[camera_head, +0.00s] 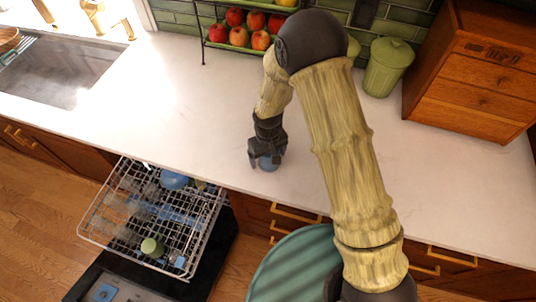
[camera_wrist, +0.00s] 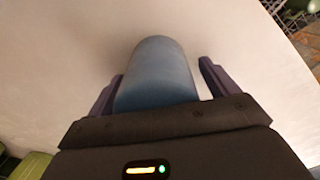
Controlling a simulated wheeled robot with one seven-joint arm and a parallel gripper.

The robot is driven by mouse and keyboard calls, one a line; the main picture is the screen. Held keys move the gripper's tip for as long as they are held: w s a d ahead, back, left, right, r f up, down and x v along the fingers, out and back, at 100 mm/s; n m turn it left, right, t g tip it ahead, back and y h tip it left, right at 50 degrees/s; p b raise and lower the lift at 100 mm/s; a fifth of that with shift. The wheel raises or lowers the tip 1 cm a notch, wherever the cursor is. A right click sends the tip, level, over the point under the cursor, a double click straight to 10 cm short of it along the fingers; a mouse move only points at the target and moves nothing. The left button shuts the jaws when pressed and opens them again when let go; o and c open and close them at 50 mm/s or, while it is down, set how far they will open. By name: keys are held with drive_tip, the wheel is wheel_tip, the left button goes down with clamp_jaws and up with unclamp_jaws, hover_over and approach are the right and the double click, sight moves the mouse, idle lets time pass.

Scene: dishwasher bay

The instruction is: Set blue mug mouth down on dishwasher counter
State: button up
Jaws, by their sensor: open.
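The blue mug (camera_head: 268,163) is on the white dishwasher counter (camera_head: 210,110), near its front edge, mostly hidden by my gripper in the head view. In the wrist view the blue mug (camera_wrist: 157,75) is a plain blue cylinder between my two fingers. My gripper (camera_head: 265,152) is low over the counter in the head view. I cannot tell which way the mug's mouth faces, and no handle shows.
The pulled-out dishwasher rack (camera_head: 112,238) holds a blue dish (camera_head: 173,179) and a green cup (camera_head: 152,247). A fruit rack (camera_head: 222,46), a green canister (camera_head: 386,68) and a wooden drawer box (camera_head: 470,85) stand at the back. The counter left of my gripper is clear up to the sink (camera_head: 50,72).

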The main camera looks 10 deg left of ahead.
drive_tip(key=shift+r, duration=0.1)
wheel_tip(320, 180, up, 17)
drive_tip(key=b, duration=0.3)
idle(0.4)
idle(0.3)
drive_tip(key=s+d+m+t, duration=0.1)
drive_tip(key=s+d+m, duration=0.3)
drive_tip(key=d, duration=0.9)
drive_tip(key=s+d+r+m+t, duration=0.1)
drive_tip(key=s+d+m, duration=0.2)
drive_tip(key=d, duration=1)
drive_tip(key=shift+s+m+t, duration=0.3)
drive_tip(key=shift+s+m, duration=0.05)
drive_tip(key=shift+m, duration=0.15)
